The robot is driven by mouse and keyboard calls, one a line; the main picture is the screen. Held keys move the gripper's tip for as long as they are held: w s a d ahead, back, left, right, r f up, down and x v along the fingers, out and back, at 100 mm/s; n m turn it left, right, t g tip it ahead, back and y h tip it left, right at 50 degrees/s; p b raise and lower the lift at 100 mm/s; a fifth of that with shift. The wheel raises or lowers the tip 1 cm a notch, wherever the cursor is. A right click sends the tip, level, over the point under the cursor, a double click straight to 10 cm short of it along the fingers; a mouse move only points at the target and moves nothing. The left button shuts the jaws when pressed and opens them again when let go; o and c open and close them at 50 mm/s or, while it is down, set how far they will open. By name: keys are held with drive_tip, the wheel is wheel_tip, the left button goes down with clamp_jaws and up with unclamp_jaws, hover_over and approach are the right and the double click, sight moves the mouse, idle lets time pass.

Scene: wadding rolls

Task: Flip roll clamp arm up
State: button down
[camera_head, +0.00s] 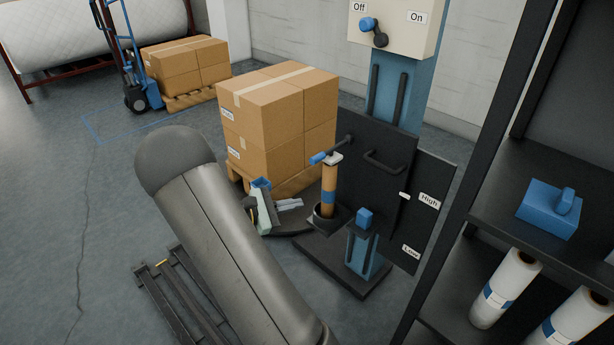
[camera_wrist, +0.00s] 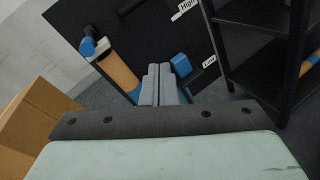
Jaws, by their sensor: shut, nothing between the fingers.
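The roll clamp arm (camera_head: 321,157) has a blue grip and lies roughly level at the top of an upright brown roll (camera_head: 329,188) on the dark machine panel. In the wrist view the blue-gripped arm (camera_wrist: 88,42) shows at upper left, with the brown roll (camera_wrist: 121,72) below it. My gripper (camera_head: 299,203) is left of the roll and lower than the clamp arm, apart from the arm. In the wrist view my gripper (camera_wrist: 159,68) has its grey fingers together and empty, pointing toward the machine. Whether the fingers touch the roll cannot be told.
A blue block on a post (camera_head: 365,217) stands right of the roll. The panel carries a handle (camera_head: 384,164) and a High/Low slider (camera_head: 404,195). Stacked boxes (camera_head: 282,115) stand behind my gripper. A dark shelf (camera_head: 480,190) with wrapped rolls is at the right.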

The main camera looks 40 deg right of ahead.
drive_tip(key=w+d+f+n+t+h+b, duration=0.1)
drive_tip(key=w+f+n+t+h, duration=0.3)
drive_tip(key=w, duration=0.4)
drive_tip(key=shift+d+f+n+t+h, duration=0.45)
drive_tip(key=shift+d+f+n, duration=0.3)
drive_tip(key=shift+d+n, duration=0.2)
drive_tip(key=s+d+r+b, duration=0.1)
drive_tip(key=d+r, duration=0.5)
drive_tip(key=d, duration=0.3)
drive_tip(key=shift+d+r+b, duration=0.15)
drive_tip(key=shift+d+b, duration=0.15)
